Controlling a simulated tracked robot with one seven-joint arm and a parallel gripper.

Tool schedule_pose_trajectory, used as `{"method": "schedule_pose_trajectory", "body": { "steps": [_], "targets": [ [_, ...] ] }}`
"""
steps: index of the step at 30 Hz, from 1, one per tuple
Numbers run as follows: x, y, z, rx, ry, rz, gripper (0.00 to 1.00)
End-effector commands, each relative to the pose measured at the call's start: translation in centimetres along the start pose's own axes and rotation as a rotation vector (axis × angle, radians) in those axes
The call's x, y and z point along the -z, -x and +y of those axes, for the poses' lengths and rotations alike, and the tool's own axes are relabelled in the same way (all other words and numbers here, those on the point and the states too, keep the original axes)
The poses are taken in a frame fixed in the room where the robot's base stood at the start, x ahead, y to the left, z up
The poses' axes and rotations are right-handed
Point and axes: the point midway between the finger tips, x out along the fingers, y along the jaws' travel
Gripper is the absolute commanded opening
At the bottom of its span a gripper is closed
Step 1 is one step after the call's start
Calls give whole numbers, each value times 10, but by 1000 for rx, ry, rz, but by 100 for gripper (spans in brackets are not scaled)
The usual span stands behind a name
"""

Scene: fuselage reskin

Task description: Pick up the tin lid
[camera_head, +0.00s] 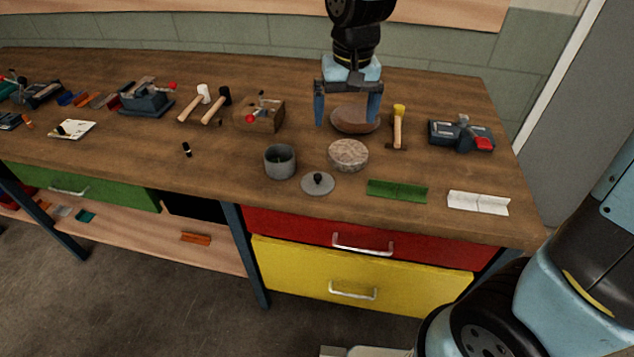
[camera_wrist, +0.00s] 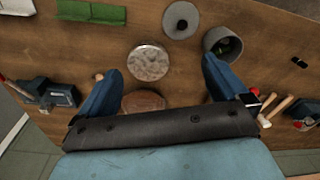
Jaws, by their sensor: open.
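The tin lid (camera_head: 318,182) is a flat grey disc with a small dark knob, lying on the workbench in front of the open grey tin (camera_head: 280,161). In the wrist view the lid (camera_wrist: 181,20) is at the top, beside the tin (camera_wrist: 222,43), which has something inside it. My gripper (camera_head: 347,118) is open, pointing down over the back of the bench, behind the lid and apart from it. Its blue fingers (camera_wrist: 163,83) show in the wrist view with nothing held between them. A brown round block (camera_head: 352,119) shows below and between the fingers.
A speckled round disc (camera_head: 348,155) lies between my gripper and the lid. A hammer (camera_head: 398,128) stands right of my gripper, and a wooden box (camera_head: 259,114) left. A green angle piece (camera_head: 397,190) and white one (camera_head: 478,202) lie near the front edge.

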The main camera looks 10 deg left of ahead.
Motion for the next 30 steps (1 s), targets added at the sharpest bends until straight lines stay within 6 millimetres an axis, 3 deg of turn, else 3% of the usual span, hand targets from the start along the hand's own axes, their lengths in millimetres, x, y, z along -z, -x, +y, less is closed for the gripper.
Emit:
{"method": "schedule_pose_trajectory", "body": {
  "steps": [3, 9, 14, 24, 30],
  "targets": [
    [4, -21, -29, -14, 28, -37, 100],
    [5, -38, -51, -26, 44, -63, 100],
    [3, -55, -53, -29, 44, -69, 100],
    [0, -110, -51, -28, 45, -68, 100],
    [-1, -124, -50, -27, 45, -65, 100]
  ]
}}
